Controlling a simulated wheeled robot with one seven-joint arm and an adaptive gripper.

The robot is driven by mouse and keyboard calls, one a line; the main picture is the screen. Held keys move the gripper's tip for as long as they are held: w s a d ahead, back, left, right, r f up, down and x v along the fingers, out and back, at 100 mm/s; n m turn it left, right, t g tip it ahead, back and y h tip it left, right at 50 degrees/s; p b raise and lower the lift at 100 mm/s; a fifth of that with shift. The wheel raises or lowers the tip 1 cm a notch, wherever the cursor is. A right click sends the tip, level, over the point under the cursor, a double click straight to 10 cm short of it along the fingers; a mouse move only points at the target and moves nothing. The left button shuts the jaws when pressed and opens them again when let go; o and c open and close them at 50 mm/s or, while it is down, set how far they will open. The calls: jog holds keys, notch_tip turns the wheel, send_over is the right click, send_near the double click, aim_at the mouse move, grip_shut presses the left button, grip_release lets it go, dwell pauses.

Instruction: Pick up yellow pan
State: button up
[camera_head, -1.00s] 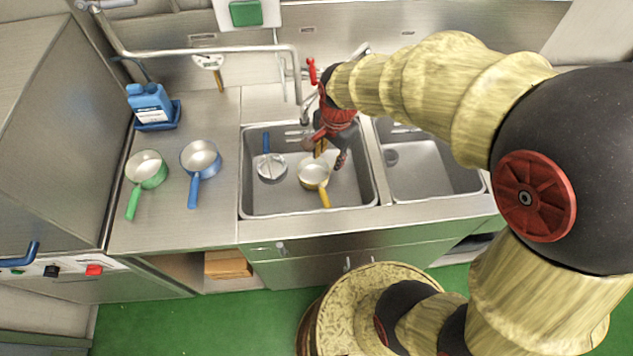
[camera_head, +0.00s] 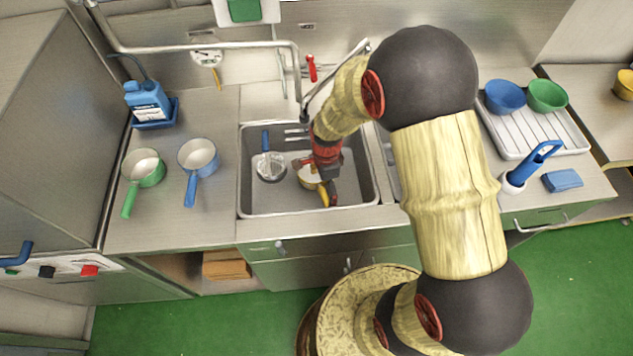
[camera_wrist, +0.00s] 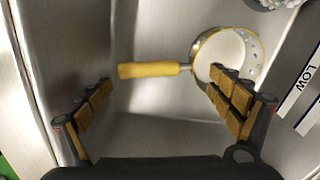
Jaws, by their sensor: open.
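The yellow pan (camera_head: 308,180) lies in the left sink basin (camera_head: 257,203), partly hidden by my gripper in the head view. In the wrist view the pan (camera_wrist: 243,45) shows its pale inside at upper right, and its yellow handle (camera_wrist: 150,70) points left. My gripper (camera_head: 328,190) is down in the basin over the pan. In the wrist view my gripper (camera_wrist: 160,100) is open with its padded fingers apart. The handle lies across the gap, beyond the fingertips. The right finger overlaps the pan's lower edge in the picture. I cannot tell whether they touch.
A metal strainer with a blue handle (camera_head: 265,140) lies left of the pan in the same basin. A green pan (camera_head: 150,168) and a blue pan (camera_head: 200,155) stand on the left counter. Blue and green bowls (camera_head: 505,97) sit on a drying rack at right.

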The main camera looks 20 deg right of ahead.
aim_at(324, 194)
jog(key=shift+o, duration=0.4)
notch_tip(324, 194, down, 5)
jog(key=shift+s+f+b, duration=0.1)
jog(key=shift+s+b, duration=0.05)
jog(key=shift+b, duration=0.75)
jog(key=c, duration=1)
jog(key=shift+c, duration=0.7)
jog(key=shift+r, duration=0.25)
